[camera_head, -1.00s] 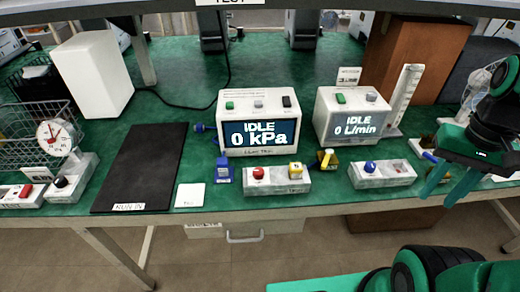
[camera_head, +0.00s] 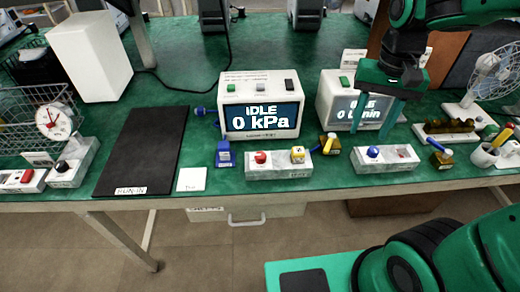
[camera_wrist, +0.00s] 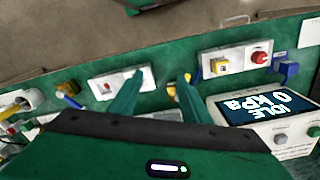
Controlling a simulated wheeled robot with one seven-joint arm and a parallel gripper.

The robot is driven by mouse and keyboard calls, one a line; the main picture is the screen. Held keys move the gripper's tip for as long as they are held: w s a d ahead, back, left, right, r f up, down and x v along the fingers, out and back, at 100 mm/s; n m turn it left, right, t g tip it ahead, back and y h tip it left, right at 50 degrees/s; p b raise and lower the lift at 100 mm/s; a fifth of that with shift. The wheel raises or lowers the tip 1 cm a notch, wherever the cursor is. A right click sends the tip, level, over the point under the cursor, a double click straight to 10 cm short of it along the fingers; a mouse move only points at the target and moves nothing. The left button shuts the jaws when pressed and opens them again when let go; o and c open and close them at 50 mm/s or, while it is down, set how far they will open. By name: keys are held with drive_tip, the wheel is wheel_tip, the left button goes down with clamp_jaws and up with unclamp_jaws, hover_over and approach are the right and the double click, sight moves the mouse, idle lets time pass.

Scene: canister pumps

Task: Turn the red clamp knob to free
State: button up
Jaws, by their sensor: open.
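A round red knob (camera_head: 260,157) sits on the left end of a grey block (camera_head: 279,172) at the table's front, with a yellow cube-like part (camera_head: 298,154) at the block's right end. The red knob also shows at the upper right of the wrist view (camera_wrist: 259,57). Any marking of its setting is too small to read. My gripper (camera_head: 375,117) is open and empty, fingers pointing down, right of the knob and apart from it, in front of the L/min box. In the wrist view its fingers (camera_wrist: 162,78) are spread.
The kPa box (camera_head: 261,134) stands behind the block, and the L/min box (camera_head: 340,85) to its right. A yellow-handled valve (camera_head: 329,143) and a blue-knobbed block (camera_head: 386,159) stand right of it. A blue part (camera_head: 225,154) is close on the left. A black mat (camera_head: 145,145) lies further left.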

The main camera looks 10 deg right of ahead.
drive_tip(key=w+a+n, duration=0.1)
drive_tip(key=w+a, duration=0.2)
drive_tip(key=a, duration=0.4)
drive_tip(key=w+a, duration=0.3)
drive_tip(key=a, duration=0.4)
drive_tip(key=n, duration=0.1)
approach(260, 155)
wheel_tip(260, 155, down, 9)
drive_tip(key=shift+d+r, duration=0.15)
drive_tip(key=shift+r, duration=0.05)
drive_tip(key=c, duration=1)
